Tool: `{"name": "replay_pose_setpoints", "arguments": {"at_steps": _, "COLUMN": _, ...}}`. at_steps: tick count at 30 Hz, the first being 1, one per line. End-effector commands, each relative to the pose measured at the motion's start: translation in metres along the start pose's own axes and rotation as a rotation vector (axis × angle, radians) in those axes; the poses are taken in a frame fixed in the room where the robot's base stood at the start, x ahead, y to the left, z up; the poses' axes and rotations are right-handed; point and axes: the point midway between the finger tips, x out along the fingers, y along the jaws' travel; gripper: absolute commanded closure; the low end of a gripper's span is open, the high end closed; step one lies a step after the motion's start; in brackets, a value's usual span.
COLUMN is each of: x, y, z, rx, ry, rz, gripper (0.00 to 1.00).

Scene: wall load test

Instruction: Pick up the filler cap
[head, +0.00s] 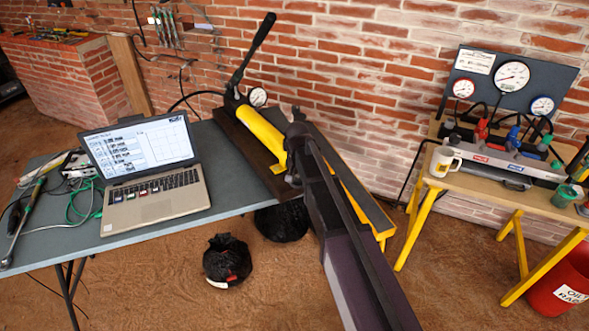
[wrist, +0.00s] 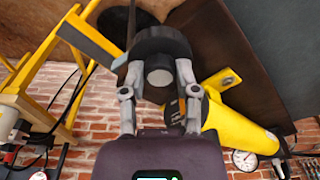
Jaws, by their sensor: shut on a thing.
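The filler cap (wrist: 160,44) is a dark, round, thick-rimmed piece with a grey round stub facing the wrist camera. My gripper (wrist: 159,73) is shut on it, with one grey finger on each side of the stub. The yellow hand pump (head: 258,135) lies on a dark board at the back of the grey table, with its black lever raised. In the wrist view the pump's yellow cylinder (wrist: 240,129) is close beside the right finger. In the head view my arm hides the cap. I cannot tell whether the cap touches the pump.
A laptop (head: 150,180) stands open on the grey table (head: 70,245), with tools and cables at its left. Black bags lie on the floor. A brick wall stands close behind.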

Motion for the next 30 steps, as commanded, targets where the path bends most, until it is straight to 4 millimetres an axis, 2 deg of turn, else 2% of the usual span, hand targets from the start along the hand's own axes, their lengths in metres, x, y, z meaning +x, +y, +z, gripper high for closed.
{"name": "replay_pose_setpoints", "arguments": {"at_steps": 1, "x": -0.004, "y": 0.01, "z": 0.016, "rx": 0.0, "ry": 0.0, "rz": 0.0, "gripper": 1.0}}
{"name": "replay_pose_setpoints", "arguments": {"at_steps": 3, "x": -0.007, "y": 0.019, "z": 0.029, "rx": 0.0, "ry": 0.0, "rz": 0.0, "gripper": 1.0}}
{"name": "replay_pose_setpoints", "arguments": {"at_steps": 12, "x": -0.018, "y": 0.05, "z": 0.075, "rx": 0.001, "ry": 0.0, "rz": 0.0, "gripper": 1.0}}
{"name": "replay_pose_setpoints", "arguments": {"at_steps": 19, "x": -0.022, "y": 0.062, "z": 0.091, "rx": 0.0, "ry": 0.0, "rz": 0.0, "gripper": 1.0}}
{"name": "replay_pose_setpoints", "arguments": {"at_steps": 30, "x": -0.022, "y": 0.064, "z": 0.094, "rx": 0.0, "ry": 0.0, "rz": 0.0, "gripper": 1.0}}
